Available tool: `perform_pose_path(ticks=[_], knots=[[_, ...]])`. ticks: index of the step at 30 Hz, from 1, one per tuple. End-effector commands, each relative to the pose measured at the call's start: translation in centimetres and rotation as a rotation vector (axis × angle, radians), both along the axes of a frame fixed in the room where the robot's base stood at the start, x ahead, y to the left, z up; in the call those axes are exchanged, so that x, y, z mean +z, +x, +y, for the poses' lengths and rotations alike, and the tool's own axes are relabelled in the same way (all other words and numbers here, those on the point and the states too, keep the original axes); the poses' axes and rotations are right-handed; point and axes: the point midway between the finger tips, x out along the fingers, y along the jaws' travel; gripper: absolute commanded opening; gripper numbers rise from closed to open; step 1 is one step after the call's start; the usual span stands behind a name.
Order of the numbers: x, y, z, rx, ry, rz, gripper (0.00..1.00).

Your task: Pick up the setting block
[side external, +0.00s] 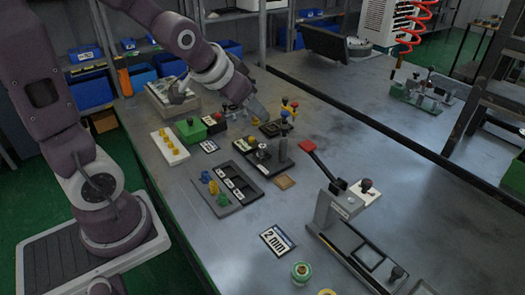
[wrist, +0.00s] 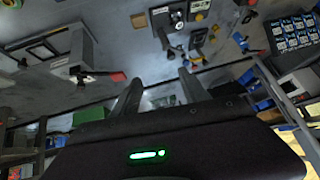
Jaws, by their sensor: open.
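I cannot tell for sure which item is the setting block. A dark block with a silver knob (side external: 262,155) sits mid-bench beside a grey cylinder (side external: 283,150). A dark block with a silver dial also shows at the top of the wrist view (wrist: 178,14). A flat card marked "2 mm" (side external: 278,240) lies nearer the front. My gripper (side external: 260,112) is above the bench, behind the dark block in the side view. In the wrist view its two fingers (wrist: 160,85) are spread apart with nothing between them.
A lever clamp with a red handle (side external: 335,205) stands at front right. A black tray with white labels (side external: 228,188), a strip with yellow pegs (side external: 168,147) and a green box (side external: 190,130) stand left.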

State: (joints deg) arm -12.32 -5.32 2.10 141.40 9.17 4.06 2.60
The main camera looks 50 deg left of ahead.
Motion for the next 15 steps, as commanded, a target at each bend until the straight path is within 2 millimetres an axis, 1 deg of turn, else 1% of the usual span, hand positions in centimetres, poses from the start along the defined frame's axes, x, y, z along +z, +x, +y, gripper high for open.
perform_pose_path(ticks=[1, 2, 3, 5, 6, 8, 9, 10, 12, 15], knots=[[-2.5, 2.3, 2.0, 0.009, 0.012, -0.009, 0.52], [-3.9, 3.8, 3.2, 0.008, 0.022, -0.031, 0.52], [-5.9, 5.4, 4.6, 0.005, 0.03, -0.061, 0.52], [-9.1, 7.3, 6.7, 0.0, 0.034, -0.109, 0.52], [-11.3, 8.1, 7.8, -0.003, 0.031, -0.146, 0.52], [-14.6, 8.7, 9.2, -0.003, 0.017, -0.201, 0.52], [-16.5, 8.8, 9.9, 0.001, 0.005, -0.24, 0.52], [-17.8, 8.6, 10.4, 0.007, -0.006, -0.269, 0.52], [-20.2, 8.0, 11.0, 0.023, -0.031, -0.332, 0.52], [-22.2, 7.0, 11.4, 0.048, -0.057, -0.402, 0.52]])
